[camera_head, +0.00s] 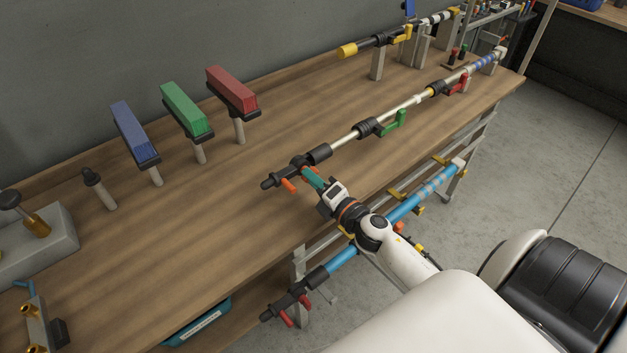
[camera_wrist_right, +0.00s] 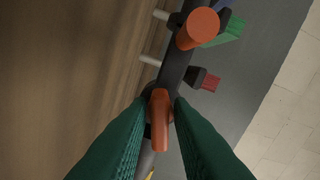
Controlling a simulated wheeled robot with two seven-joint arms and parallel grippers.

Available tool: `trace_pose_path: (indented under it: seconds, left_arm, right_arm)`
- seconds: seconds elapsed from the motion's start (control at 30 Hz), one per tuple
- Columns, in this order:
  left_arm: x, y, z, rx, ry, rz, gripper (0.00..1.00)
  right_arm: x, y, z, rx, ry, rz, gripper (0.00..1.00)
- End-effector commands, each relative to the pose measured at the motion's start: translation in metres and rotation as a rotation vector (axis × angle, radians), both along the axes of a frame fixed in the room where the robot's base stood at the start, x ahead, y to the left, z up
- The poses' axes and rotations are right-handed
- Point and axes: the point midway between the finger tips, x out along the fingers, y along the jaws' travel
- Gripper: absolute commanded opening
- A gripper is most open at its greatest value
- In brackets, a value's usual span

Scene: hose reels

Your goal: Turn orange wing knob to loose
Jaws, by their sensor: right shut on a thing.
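The orange wing knob (camera_wrist_right: 160,120) sits on a dark rod fitting in the right wrist view, between the two green fingers of my right gripper (camera_wrist_right: 158,128). My right gripper is shut on it. In the head view the right gripper (camera_head: 309,174) reaches the black fitting (camera_head: 291,170) at the near-left end of the white pole, from the right. The fingers largely cover the held knob there. A second orange piece (camera_head: 288,185) sticks out of the same fitting, to the left; a round orange end (camera_wrist_right: 198,28) also shows in the wrist view. My left gripper is not in view.
The white pole (camera_head: 345,138) runs along the wooden bench (camera_head: 190,240), with a green handle (camera_head: 394,124) and a red one (camera_head: 458,87). A blue pole (camera_head: 407,206) lies below the bench's front edge. Blue, green and red blocks (camera_head: 232,90) stand behind on posts.

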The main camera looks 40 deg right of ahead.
Motion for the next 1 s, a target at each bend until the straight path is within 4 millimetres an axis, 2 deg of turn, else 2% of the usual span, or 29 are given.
trace_pose_path:
  seconds: [0.63,0.67,0.7,1.0]
  left_arm:
    - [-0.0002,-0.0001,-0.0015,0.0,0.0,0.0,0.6]
    - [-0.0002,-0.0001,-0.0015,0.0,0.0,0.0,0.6]
    - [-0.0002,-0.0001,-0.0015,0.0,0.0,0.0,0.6]
    - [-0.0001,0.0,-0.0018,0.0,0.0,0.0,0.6]
  right_arm:
    - [-0.0003,0.0001,-0.0012,-0.047,-0.001,0.0,0.0]
    - [-0.0003,0.0001,-0.0012,-0.047,-0.001,0.0,0.24]
    - [-0.0003,0.0,-0.0012,-0.046,-0.001,0.0,0.31]
    - [-0.0008,-0.0001,-0.0009,-0.046,-0.003,0.0,0.33]
